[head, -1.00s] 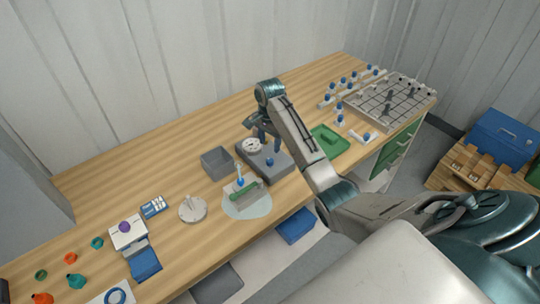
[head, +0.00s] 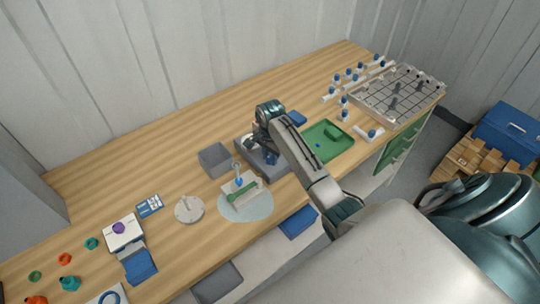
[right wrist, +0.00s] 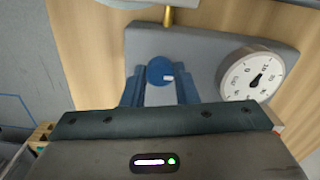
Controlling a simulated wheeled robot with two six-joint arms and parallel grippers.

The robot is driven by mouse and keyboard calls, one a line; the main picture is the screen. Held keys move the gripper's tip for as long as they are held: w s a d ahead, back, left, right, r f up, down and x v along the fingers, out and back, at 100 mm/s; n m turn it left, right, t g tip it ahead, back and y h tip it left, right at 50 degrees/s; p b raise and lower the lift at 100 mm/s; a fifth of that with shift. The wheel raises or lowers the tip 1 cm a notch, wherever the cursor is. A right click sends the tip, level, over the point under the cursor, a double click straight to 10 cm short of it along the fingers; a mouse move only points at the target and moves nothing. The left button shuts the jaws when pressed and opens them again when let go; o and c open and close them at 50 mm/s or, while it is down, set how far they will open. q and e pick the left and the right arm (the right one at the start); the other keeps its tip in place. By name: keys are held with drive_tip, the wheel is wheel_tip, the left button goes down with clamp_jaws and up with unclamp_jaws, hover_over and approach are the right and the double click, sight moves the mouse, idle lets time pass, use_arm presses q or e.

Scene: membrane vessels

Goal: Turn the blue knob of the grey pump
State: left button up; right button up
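The grey pump (head: 283,166) is a flat block near the middle of the bench, largely covered by my right arm in the head view. In the right wrist view the pump (right wrist: 205,47) shows its round blue knob (right wrist: 160,71), a white dial gauge (right wrist: 252,75) to the right and a brass fitting (right wrist: 168,16) above. My right gripper (head: 267,155) is down at the pump. In the right wrist view its two blue fingers (right wrist: 160,80) stand on either side of the knob; whether they press on it I cannot tell. My left gripper is out of view.
A grey bin (head: 215,160) stands left of the pump. A white block with a green bar (head: 240,191) is in front on a pale round mat (head: 250,211). A green tray (head: 325,142) lies to the right.

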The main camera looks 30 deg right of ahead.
drive_tip(key=c, duration=0.3)
drive_tip(key=n, duration=0.5)
drive_tip(key=shift+n, duration=2.6)
drive_tip(key=o, duration=1)
